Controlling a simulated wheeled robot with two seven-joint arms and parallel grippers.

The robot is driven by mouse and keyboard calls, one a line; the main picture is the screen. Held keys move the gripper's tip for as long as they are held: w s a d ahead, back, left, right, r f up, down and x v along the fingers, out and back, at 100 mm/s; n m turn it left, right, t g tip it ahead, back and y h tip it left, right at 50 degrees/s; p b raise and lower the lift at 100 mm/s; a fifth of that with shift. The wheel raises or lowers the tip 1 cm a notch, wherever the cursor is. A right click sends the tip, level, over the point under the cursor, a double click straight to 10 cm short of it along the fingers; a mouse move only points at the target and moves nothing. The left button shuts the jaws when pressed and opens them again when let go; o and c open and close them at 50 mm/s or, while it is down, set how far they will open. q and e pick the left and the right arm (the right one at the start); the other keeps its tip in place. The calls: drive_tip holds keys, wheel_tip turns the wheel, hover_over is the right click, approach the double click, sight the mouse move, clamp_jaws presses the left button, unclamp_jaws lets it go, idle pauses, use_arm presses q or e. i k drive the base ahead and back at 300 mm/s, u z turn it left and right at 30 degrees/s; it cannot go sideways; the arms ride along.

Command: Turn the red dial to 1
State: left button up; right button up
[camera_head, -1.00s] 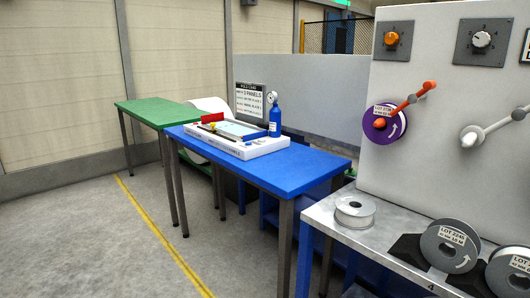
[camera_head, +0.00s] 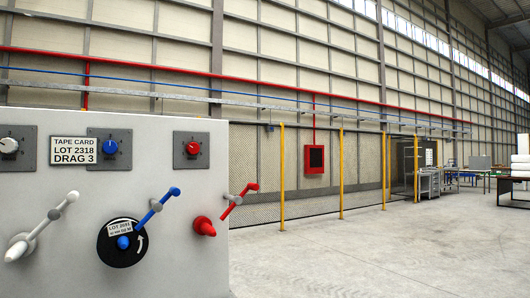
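The red dial (camera_head: 192,148) is a round red knob on a square grey plate, high on the right part of the pale panel (camera_head: 180,260). Its scale marks are too small to read. Below it a red crank (camera_head: 240,200) sticks out above a red spindle (camera_head: 204,226). A blue dial (camera_head: 110,147) and a white dial (camera_head: 9,146) sit to its left. The sign (camera_head: 75,150) reads "TAPE CARD LOT 2318 DRAG 3". Neither of my grippers is in view.
A blue crank (camera_head: 157,206) with a black reel (camera_head: 122,243) and a white crank (camera_head: 45,224) stick out from the panel. Open concrete floor (camera_head: 370,250) lies right of the panel. Yellow posts (camera_head: 281,175) and mesh fencing stand behind.

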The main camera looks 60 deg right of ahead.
sight(193, 148)
drive_tip(key=z, duration=2.6)
drive_tip(key=i, duration=0.25)
drive_tip(key=u, duration=0.75)
